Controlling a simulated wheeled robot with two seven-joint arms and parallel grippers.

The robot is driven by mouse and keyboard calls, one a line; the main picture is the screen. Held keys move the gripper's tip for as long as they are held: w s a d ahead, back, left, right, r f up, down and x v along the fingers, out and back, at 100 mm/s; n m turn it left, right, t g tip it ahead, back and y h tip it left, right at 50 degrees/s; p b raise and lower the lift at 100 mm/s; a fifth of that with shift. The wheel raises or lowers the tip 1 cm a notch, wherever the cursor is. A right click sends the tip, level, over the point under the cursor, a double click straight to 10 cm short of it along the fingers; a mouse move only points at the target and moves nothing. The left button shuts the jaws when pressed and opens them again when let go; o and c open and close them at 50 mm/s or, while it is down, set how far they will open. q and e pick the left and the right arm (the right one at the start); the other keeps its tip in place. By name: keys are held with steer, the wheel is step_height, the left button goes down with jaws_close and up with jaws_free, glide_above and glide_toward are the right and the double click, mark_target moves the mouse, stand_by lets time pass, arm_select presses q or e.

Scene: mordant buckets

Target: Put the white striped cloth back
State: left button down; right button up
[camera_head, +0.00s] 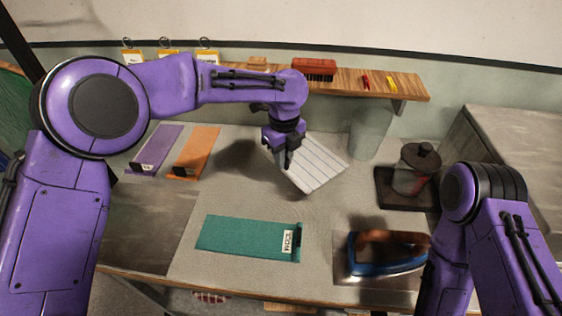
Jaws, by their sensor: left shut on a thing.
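The white striped cloth (316,166) is at the back middle of the grey table, right of the orange cloth. It looks flat and set at an angle, with thin dark stripes. My left gripper (287,160) is shut on its left edge, pointing down; the arm hides part of the cloth's far left side. I cannot tell whether the cloth lies on the table or is held just above it. My right arm comes in at the lower right, and its gripper is out of view.
A purple cloth (158,148) and an orange cloth (197,150) lie at the back left. A teal cloth (245,234) with a label lies in front. A blue iron (385,256) stands at the front right, near a lidded jar (414,172). A wooden shelf (345,83) holds a red brush (314,68).

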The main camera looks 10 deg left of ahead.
arm_select(q)
steer(key=w+f, duration=0.1)
steer(key=f, duration=0.1)
steer(key=w+a+f+p, duration=0.1)
steer(key=w+f, duration=0.2)
steer(key=shift+w+a+f, duration=0.1)
steer(key=shift+a+f, duration=0.15)
steer(key=shift+f, duration=0.05)
step_height(320, 180, down, 3)
steer(key=shift+r+p, duration=0.15)
steer(key=shift+p, duration=0.3)
steer(key=shift+f, duration=0.25)
steer(key=shift+f, duration=0.1)
steer(key=c, duration=1.1)
jaws_free()
step_height(320, 180, up, 12)
steer(key=shift+r+b, duration=0.2)
steer(key=shift+b, duration=0.9)
steer(key=shift+f, duration=0.1)
